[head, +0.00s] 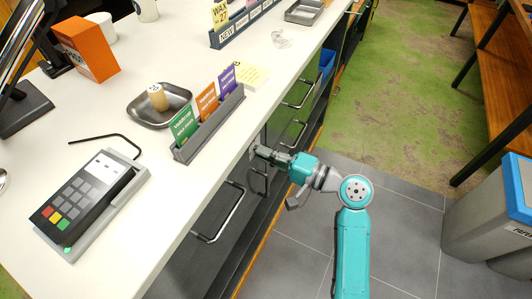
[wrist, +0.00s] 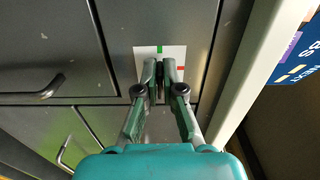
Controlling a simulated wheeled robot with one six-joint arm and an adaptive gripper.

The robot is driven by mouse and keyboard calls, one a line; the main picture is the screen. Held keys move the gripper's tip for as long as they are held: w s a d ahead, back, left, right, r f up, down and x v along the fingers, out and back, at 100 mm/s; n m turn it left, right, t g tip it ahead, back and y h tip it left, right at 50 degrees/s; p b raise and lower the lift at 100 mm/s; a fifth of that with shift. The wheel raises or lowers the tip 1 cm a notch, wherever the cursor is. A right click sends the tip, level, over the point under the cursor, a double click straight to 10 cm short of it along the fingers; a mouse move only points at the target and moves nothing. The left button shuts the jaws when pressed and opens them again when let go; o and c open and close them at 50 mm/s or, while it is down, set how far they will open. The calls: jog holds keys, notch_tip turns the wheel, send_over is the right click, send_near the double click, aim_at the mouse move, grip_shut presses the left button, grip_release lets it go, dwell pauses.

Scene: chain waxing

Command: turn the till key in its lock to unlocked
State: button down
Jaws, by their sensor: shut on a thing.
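A white lock plate (wrist: 147,55) with a green mark at its top and a red mark at its right is on the dark drawer front in the wrist view. My gripper (wrist: 160,72) is right in front of the plate, its two fingers close together over the plate's middle. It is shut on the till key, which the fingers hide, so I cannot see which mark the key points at. In the head view my gripper (head: 261,152) reaches the counter's front face, just below the counter edge; the plate and key cannot be made out there.
The white counter (head: 120,225) overhangs the drawer fronts. A card terminal (head: 88,200), a card rack (head: 208,125) and a metal dish (head: 150,116) stand on it. Drawer handles (head: 222,215) stick out beside my gripper. A grey bin (head: 490,220) is at right; the floor between is clear.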

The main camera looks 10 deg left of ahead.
jog(key=shift+s+f, duration=0.1)
jog(key=c, duration=1.3)
grip_release()
jog(key=shift+d, duration=0.1)
jog(key=v, duration=1.1)
jog(key=shift+s+d, duration=0.1)
jog(key=shift+d, duration=0.3)
